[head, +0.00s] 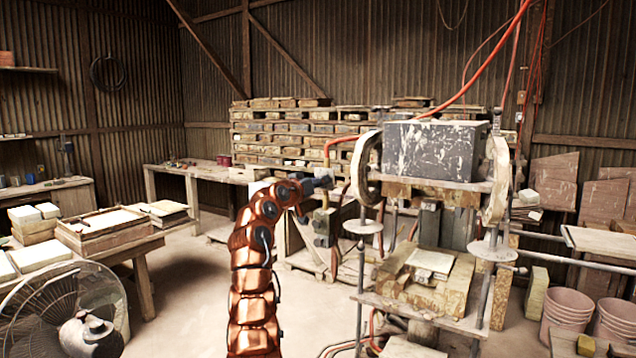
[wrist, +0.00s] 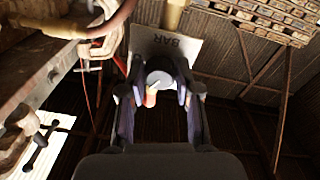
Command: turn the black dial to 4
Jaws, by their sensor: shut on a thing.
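The dial (wrist: 160,78) shows in the wrist view as a dark grey round knob with a pale pointer line, in front of a light plate (wrist: 180,48) marked BAR. A red and tan piece (wrist: 150,97) shows just below the knob. My gripper (wrist: 159,94) has one finger on each side of the dial and is shut on it. No scale numbers can be read, so the dial's setting cannot be told. In the head view my gripper (head: 322,181) is at the press's left side, and the dial is too small to make out.
The tile press (head: 432,150), with its dark block and uprights, stands right of my arm. A hose (wrist: 110,22) and clamp-like metal parts (wrist: 18,135) are left of the gripper in the wrist view. A fan (head: 70,310) and tables with tiles (head: 110,225) stand at left.

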